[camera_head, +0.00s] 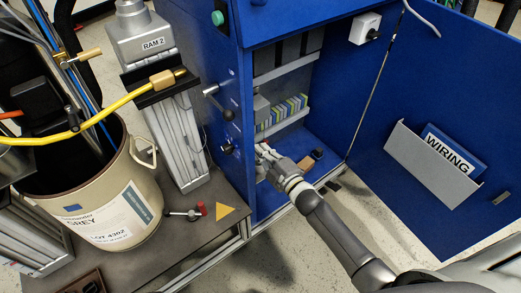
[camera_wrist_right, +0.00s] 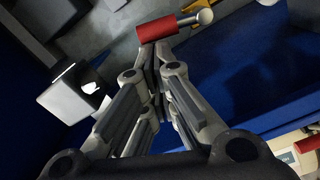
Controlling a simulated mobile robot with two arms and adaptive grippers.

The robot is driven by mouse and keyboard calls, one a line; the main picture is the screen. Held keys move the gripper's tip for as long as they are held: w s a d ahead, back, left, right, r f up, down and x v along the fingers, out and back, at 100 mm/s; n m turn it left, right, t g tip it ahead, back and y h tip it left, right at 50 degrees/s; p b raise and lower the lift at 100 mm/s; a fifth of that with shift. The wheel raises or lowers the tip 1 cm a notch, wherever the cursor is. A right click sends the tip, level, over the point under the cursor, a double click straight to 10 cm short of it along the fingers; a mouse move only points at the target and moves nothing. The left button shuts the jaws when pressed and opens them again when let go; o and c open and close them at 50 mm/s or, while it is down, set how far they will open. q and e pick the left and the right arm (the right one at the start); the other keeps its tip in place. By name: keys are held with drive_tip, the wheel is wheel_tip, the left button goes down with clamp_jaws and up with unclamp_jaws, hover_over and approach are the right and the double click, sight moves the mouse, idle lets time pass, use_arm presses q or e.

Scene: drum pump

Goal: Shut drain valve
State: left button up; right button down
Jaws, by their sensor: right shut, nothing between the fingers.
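My right gripper (camera_head: 266,152) is at the lower opening of the blue cabinet. Its fingers are shut with nothing between them; in the wrist view the closed fingertips (camera_wrist_right: 156,58) are just below a red grip (camera_wrist_right: 156,28) on a metal rod. I cannot tell whether they touch it. This grip is mostly hidden in the head view, and I cannot tell if it is the drain valve. A small metal lever with a red end (camera_head: 202,209) lies low on the grey base, beside the drum. No visible label names the drain valve. My left gripper is not in view.
A cream drum (camera_head: 110,205) stands at left with a yellow hose (camera_head: 120,101) above it. Black knobs (camera_head: 227,114) stick out from the cabinet side. The open blue door (camera_head: 420,90) with a wiring pocket (camera_head: 420,160) is at right. A yellow triangle (camera_head: 225,215) marks the base.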

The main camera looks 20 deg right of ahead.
sight(266, 141)
drive_tip(key=d+m+p, duration=0.1)
drive_tip(key=m, duration=0.1)
drive_tip(key=d+m+p, duration=0.1)
drive_tip(key=w+d+m, duration=0.1)
drive_tip(key=m, duration=0.1)
drive_tip(key=shift+r+m+p, duration=0.2)
drive_tip(key=shift+m+p, duration=0.1)
drive_tip(key=shift+p, duration=0.1)
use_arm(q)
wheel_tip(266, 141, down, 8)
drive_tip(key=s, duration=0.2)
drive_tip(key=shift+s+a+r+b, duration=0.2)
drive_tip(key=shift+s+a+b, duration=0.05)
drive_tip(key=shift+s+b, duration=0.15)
use_arm(e)
drive_tip(key=shift+w+d+f+m+g+y, duration=0.15)
drive_tip(key=shift+d+f+m, duration=0.35)
drive_tip(key=shift+m, duration=0.65)
drive_tip(key=shift+w+d+f+m+g+y, duration=0.1)
drive_tip(key=shift+w+d+f+m, duration=0.2)
drive_tip(key=shift+d+m, duration=0.55)
drive_tip(key=shift+w+d+f+m+g+y, duration=0.15)
drive_tip(key=shift+d+f+m, duration=0.2)
drive_tip(key=shift+m, duration=1.05)
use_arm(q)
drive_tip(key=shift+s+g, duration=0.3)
